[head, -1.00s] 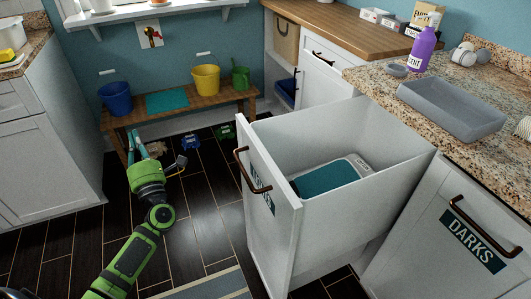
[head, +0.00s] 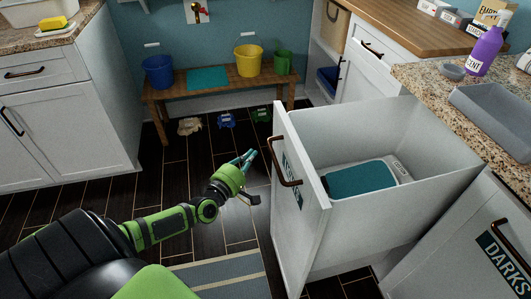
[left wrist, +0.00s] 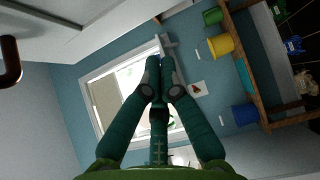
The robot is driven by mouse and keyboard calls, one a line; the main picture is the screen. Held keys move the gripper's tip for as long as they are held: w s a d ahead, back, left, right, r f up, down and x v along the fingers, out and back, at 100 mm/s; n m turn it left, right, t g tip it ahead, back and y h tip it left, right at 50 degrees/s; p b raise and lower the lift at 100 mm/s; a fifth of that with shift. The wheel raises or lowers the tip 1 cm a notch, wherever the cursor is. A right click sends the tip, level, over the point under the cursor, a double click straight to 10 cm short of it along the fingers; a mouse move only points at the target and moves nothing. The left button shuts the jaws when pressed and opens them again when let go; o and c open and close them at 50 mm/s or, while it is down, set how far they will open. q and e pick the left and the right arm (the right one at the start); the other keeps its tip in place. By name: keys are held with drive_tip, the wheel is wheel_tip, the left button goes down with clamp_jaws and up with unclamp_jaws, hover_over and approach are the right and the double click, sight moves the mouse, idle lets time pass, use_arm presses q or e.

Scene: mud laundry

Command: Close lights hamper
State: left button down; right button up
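The lights hamper (head: 395,140) is a white pull-out bin standing open, at the right of the head view. Its front panel (head: 300,215) has a dark bar handle (head: 283,165) and a teal label seen edge-on and hard to read. A grey item with a teal top (head: 362,179) lies inside. My left gripper (head: 246,158) is just left of the handle, apart from it, with nothing between its fingers. In the left wrist view its teal fingertips (left wrist: 158,64) meet, and a dark handle (left wrist: 10,62) shows at the left edge. My right gripper is not in view.
The shut DARKS hamper (head: 490,250) is at the lower right, under the granite counter (head: 435,78). A wooden bench (head: 220,92) with buckets stands at the back. A striped rug (head: 225,272) lies on the dark floor, which is clear left of the hamper.

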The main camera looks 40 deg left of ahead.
use_arm(q)
drive_tip(key=shift+w+d+p, duration=0.1)
drive_tip(key=shift+w+d, duration=0.3)
drive_tip(key=shift+w, duration=0.35)
drive_tip(key=shift+w+d+p, duration=0.1)
drive_tip(key=shift+w+d, duration=0.35)
drive_tip(key=shift+w, duration=0.25)
drive_tip(key=shift+w+d+p, duration=0.1)
drive_tip(key=shift+w+d, duration=0.3)
drive_tip(key=shift+w, duration=0.35)
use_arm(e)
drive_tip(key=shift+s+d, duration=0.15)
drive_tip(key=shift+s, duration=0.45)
